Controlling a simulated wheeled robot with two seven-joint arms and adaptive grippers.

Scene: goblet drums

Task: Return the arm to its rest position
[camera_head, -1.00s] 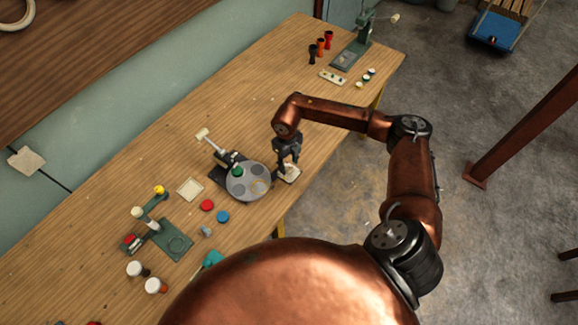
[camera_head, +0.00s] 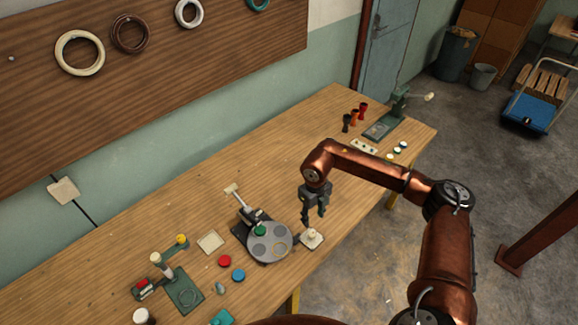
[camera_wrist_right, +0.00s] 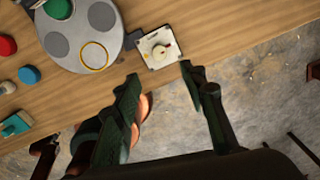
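My right arm reaches over the table from the right. Its gripper (camera_head: 313,222) is open and empty, pointing down above a small white square pad (camera_head: 312,240) at the table's front edge. My left gripper is not in view.
Left of the gripper stands a grey round turntable (camera_head: 270,242) with a green disc. A red cap (camera_head: 225,261), a blue cap (camera_head: 238,275) and a green press (camera_head: 185,290) lie farther left. Small drums (camera_head: 354,116) and a hand press (camera_head: 380,129) stand at the far end.

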